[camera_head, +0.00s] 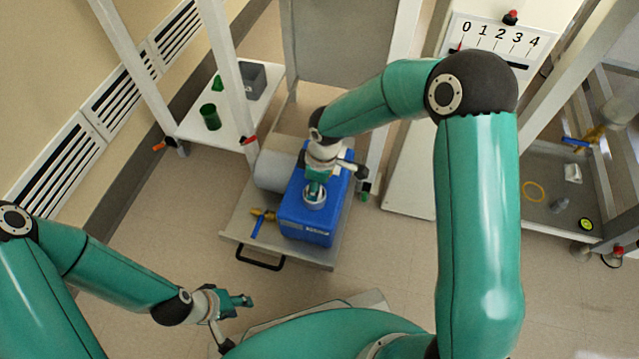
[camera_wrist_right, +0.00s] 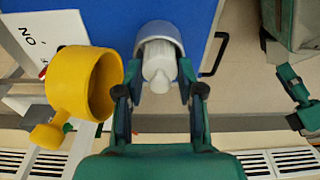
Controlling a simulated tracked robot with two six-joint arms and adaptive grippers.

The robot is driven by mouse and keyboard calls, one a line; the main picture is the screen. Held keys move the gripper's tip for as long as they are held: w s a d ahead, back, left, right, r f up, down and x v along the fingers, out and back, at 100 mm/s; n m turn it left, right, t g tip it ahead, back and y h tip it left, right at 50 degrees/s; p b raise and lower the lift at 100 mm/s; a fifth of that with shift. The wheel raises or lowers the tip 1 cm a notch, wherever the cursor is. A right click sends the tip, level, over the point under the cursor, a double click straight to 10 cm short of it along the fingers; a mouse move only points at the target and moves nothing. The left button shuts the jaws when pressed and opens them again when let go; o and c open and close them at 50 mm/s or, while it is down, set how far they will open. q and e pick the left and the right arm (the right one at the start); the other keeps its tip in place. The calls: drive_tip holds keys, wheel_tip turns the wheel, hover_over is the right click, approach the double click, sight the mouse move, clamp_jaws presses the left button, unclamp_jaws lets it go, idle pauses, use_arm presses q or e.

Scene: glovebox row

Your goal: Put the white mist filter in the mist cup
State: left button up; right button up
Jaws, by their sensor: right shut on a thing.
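The white mist filter (camera_wrist_right: 158,63) is between the fingers of my right gripper (camera_wrist_right: 154,88) in the right wrist view. My right gripper is shut on it. The filter lies within the outline of the grey mist cup (camera_wrist_right: 176,36) on the blue pump box (camera_head: 306,228); how deep it sits is not clear. In the head view my right gripper (camera_head: 317,178) is over the cup (camera_head: 315,203), and the fingers hide part of it. My left gripper (camera_head: 240,300) is low near my base, away from the pump; its finger gap is not clear.
A yellow cup-shaped fitting (camera_wrist_right: 96,82) is close left of my right gripper in the wrist view. A brass valve with a blue lever (camera_head: 260,216) is at the pump's left. A shelf (camera_head: 190,124) with a green cup (camera_head: 210,117) and grey bin (camera_head: 254,82) stands left. Floor in front is clear.

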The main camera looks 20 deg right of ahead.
drive_tip(key=shift+f+b, duration=0.45)
drive_tip(key=shift+f, duration=0.2)
drive_tip(key=o, duration=0.9)
drive_tip(key=shift+o, duration=0.2)
drive_tip(key=shift+r, duration=0.15)
drive_tip(key=shift+r+p, duration=0.3)
drive_tip(key=shift+p, duration=0.05)
wheel_tip(320, 180, up, 12)
drive_tip(key=d+p, duration=0.1)
drive_tip(key=p, duration=0.4)
drive_tip(key=s+a+f+m+y, duration=0.2)
drive_tip(key=s+f+m, duration=1.2)
drive_tip(key=s+f, duration=0.5)
drive_tip(key=shift+f+y, duration=0.2)
drive_tip(key=shift+y, duration=0.2)
